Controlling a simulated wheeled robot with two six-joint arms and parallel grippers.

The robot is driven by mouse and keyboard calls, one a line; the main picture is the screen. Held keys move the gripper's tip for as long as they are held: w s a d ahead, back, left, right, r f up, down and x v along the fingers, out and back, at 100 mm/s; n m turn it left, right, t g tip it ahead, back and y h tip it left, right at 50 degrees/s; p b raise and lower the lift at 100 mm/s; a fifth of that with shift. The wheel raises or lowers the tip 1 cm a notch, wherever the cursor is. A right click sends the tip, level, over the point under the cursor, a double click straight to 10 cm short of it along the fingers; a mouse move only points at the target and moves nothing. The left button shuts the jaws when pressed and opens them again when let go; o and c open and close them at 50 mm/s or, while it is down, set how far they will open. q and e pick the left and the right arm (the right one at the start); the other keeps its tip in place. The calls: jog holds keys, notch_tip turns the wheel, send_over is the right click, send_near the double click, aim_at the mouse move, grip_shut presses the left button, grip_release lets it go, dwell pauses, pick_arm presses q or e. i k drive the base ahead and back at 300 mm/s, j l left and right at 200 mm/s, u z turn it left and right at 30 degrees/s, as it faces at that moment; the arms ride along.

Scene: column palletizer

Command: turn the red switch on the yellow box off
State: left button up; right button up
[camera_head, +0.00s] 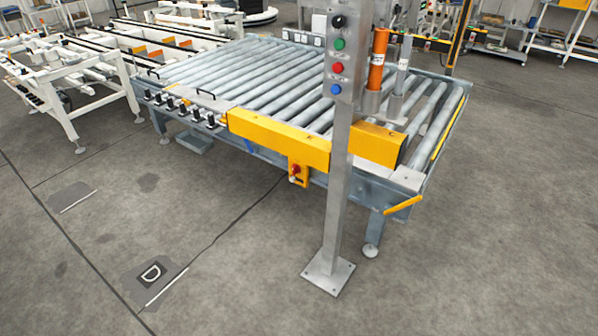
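A small yellow box (299,178) is mounted on the front side of the roller conveyor, below the long yellow cover. A red switch (295,169) sits on its face, with a small pale part just under it. The switch is too small for me to tell its position. The box is a little left of the grey control post. Neither my left nor my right gripper shows in the head view.
The grey post (337,200) stands on a floor plate in front of the conveyor and carries several buttons (338,67). The roller conveyor (235,75) fills the middle, with a yellow cover (277,138) at its front edge. White frames (60,75) stand left. The near floor is clear.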

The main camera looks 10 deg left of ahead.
aim_at(297, 169)
jog(key=i+j+z, duration=0.2)
jog(key=z, duration=0.3)
jog(key=i+j+z, duration=0.1)
jog(key=j+z, duration=0.35)
